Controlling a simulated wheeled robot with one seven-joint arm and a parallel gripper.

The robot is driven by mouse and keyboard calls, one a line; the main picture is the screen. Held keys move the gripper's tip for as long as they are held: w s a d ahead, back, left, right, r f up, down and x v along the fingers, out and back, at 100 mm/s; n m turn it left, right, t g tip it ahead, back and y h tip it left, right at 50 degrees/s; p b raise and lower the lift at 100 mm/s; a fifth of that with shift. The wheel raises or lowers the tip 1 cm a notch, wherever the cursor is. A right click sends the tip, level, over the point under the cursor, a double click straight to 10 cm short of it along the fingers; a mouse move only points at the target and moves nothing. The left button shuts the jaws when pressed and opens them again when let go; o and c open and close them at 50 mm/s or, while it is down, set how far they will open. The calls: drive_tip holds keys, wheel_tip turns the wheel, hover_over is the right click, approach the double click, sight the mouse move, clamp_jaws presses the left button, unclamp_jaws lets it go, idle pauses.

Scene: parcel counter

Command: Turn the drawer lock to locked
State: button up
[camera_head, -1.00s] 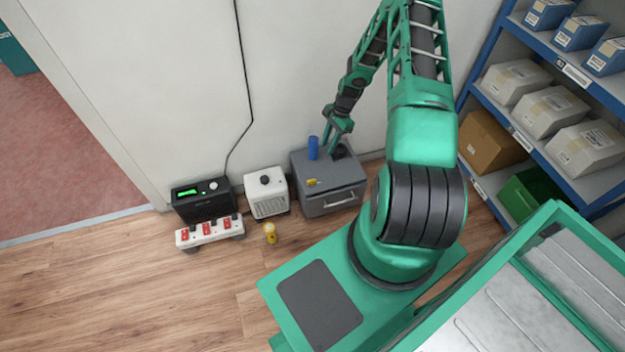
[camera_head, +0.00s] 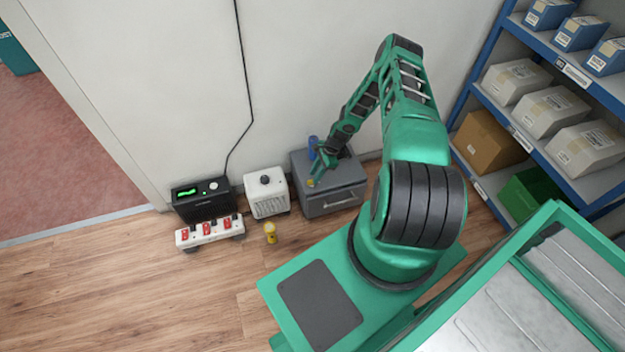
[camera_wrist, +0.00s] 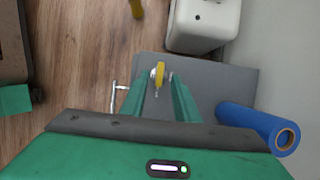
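The grey drawer cabinet (camera_head: 330,203) stands on the floor by the wall, with a pale bar handle (camera_head: 338,202) on its front. The yellow drawer lock key (camera_head: 311,183) is on its top near the front left edge. In the wrist view the yellow key (camera_wrist: 160,74) stands between my fingertips, its long side running roughly along the fingers. My gripper (camera_head: 316,178) is over the key from above. In the wrist view my gripper (camera_wrist: 162,77) looks open, with a small gap seeming to show beside the key. The base of the lock is partly hidden.
A white box with a black knob (camera_head: 267,193) stands left of the cabinet. Further left are a black device (camera_head: 202,202) and a power strip (camera_head: 209,232). A yellow object (camera_head: 270,232) stands on the floor.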

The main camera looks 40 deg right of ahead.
drive_tip(key=shift+x, duration=1.5)
clamp_jaws()
